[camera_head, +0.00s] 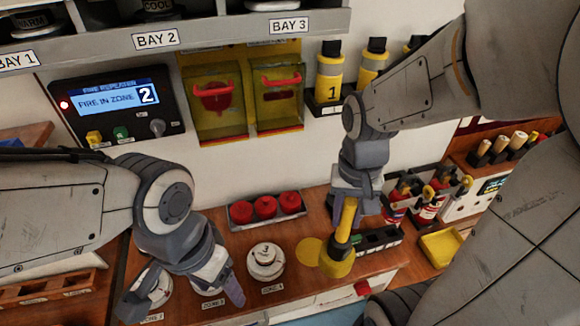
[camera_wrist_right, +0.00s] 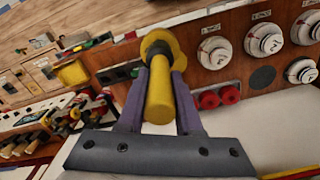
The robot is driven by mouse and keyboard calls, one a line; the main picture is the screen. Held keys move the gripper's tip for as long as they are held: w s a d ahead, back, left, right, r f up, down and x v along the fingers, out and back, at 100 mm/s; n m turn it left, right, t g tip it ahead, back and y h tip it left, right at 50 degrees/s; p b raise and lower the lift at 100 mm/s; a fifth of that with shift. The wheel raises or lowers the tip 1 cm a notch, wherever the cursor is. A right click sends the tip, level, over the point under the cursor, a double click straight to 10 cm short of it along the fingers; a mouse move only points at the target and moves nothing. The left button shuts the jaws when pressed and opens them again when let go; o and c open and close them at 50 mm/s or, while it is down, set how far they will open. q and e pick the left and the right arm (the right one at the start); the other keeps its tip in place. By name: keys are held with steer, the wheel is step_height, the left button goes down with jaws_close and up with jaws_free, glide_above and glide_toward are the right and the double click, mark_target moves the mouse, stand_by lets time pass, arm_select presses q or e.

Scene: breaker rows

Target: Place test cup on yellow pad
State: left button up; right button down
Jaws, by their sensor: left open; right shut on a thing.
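The test cup (camera_head: 337,264) is yellow with a dark band and a long yellow handle. My right gripper (camera_head: 347,198) is shut on the handle, with the cup hanging mouth-down below it. The handle also shows between the fingers in the right wrist view (camera_wrist_right: 159,95). The round yellow pad (camera_head: 306,251) lies on the wooden bench. The cup overlaps its right side in the head view; whether they touch I cannot tell. My left gripper (camera_head: 184,298) is open and empty low over the bench, near two white detectors that it partly hides.
A dark slotted rack (camera_head: 376,240) is close right of the cup, with a yellow tray (camera_head: 440,244) further right. A panel (camera_head: 119,103) reads "FIRE IN ZONE 2".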

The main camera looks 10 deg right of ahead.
steer(key=w+a+f+p, duration=0.2)
steer(key=w+f+p, duration=0.1)
steer(key=w+f, duration=0.6)
steer(key=shift+w+a+f, duration=0.15)
steer(key=shift+w+f, duration=0.1)
steer(key=shift+f, duration=0.3)
steer(key=shift+f, duration=0.15)
steer(key=c, duration=0.6)
jaws_free()
